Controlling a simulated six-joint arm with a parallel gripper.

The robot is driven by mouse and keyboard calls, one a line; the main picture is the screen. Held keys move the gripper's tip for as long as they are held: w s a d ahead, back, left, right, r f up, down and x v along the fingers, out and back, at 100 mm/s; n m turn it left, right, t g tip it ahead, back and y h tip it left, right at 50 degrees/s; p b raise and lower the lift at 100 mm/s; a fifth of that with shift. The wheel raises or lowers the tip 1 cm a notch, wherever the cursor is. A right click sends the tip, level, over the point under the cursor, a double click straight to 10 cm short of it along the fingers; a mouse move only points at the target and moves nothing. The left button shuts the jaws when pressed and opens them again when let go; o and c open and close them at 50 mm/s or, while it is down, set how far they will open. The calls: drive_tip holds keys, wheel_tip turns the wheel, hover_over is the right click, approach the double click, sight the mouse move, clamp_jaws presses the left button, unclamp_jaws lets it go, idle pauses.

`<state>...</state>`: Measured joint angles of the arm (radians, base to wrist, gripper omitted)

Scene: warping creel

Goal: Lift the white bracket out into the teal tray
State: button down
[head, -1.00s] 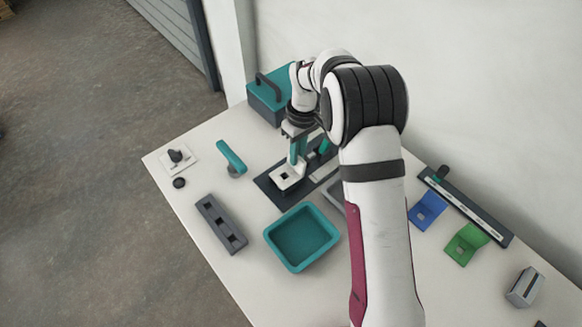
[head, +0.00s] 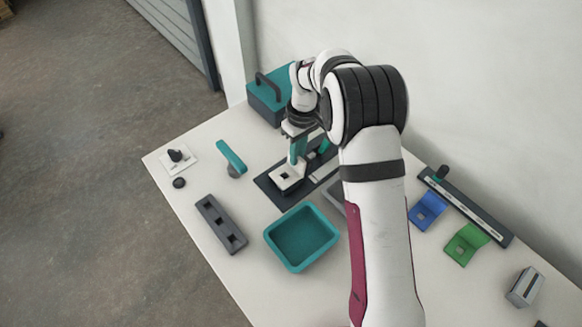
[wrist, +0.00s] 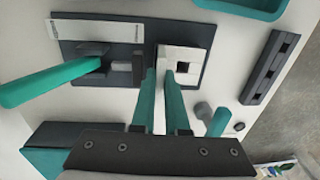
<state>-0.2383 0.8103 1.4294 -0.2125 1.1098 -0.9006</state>
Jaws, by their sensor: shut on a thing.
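The white bracket (head: 284,180) has a square hole and sits on the dark plate of a fixture (head: 272,192). In the wrist view the bracket (wrist: 185,60) lies just beyond my fingertips, toward the right side of the plate. My gripper (head: 297,160), with teal fingers, points down at the bracket's back end and is shut on it. In the wrist view the gripper (wrist: 162,75) shows a narrow gap; the gripped part is mostly hidden between the fingers. The teal tray (head: 302,237) stands empty in front of the fixture; its edge (wrist: 240,8) shows in the wrist view.
A clamp with a teal handle (wrist: 50,82) stands on the fixture beside the bracket. A teal-topped box (head: 270,97) is behind. A teal-handled item (head: 231,158) and a grey slotted block (head: 221,224) are left. Blue (head: 428,210) and green (head: 466,243) brackets lie right.

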drive_tip(key=shift+r, duration=0.1)
idle(0.3)
drive_tip(key=shift+r, duration=0.5)
drive_tip(key=shift+r, duration=2.2)
